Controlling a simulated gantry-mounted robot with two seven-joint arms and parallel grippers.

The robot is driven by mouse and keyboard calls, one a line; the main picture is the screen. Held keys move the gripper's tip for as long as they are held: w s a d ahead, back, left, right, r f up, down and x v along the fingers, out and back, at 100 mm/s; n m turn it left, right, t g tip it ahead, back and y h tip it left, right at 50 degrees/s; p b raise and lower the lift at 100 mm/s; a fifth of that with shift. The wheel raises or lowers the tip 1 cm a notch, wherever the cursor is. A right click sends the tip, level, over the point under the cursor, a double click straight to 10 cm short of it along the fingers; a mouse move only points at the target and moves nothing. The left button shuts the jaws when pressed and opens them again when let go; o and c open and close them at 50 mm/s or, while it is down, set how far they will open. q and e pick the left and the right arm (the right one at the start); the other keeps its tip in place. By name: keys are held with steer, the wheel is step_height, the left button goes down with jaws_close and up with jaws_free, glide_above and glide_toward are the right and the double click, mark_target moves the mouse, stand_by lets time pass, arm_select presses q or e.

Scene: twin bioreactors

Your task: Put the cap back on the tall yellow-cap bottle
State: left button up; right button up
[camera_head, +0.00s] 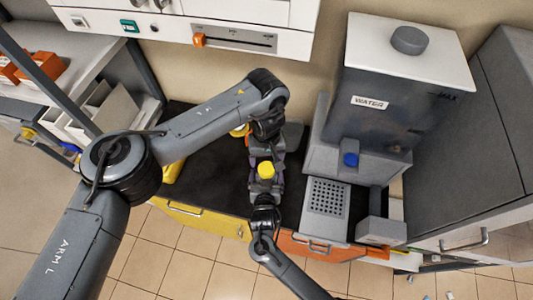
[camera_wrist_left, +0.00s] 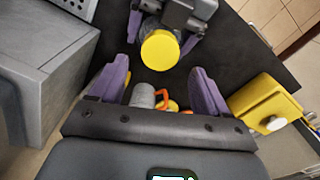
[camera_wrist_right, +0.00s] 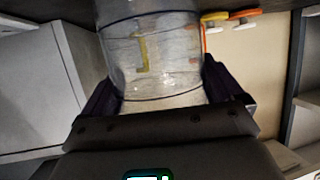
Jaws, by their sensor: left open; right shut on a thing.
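The tall bottle is clear in the right wrist view (camera_wrist_right: 150,60), upright between the fingers of my right gripper (camera_wrist_right: 155,90), which is shut on it. Its yellow cap (camera_head: 266,170) sits at the bottle's top; how firmly it is seated cannot be told. The cap (camera_wrist_left: 160,50) shows just beyond the fingertips of my left gripper (camera_wrist_left: 160,76), which is open with its purple fingers apart and nothing between them. The bottle's lower part is hidden under the cap and my right gripper in the left wrist view.
The water tank (camera_head: 390,105) and a perforated drip tray (camera_head: 327,199) stand right of the bottle. A yellow container (camera_wrist_left: 264,103) is near my left gripper. A grey cylinder (camera_wrist_left: 143,95) with orange parts shows beyond the left palm. Dark counter (camera_head: 215,185) is free to the left.

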mark_target(266, 168)
arm_select(q)
steer(key=shift+f, duration=3.05)
steer(key=shift+c, duration=0.2)
steer(key=c, duration=1.1)
steer(key=shift+o, duration=0.2)
steer(key=m, duration=1)
steer(key=o, duration=1.2)
steer(key=shift+c, duration=0.2)
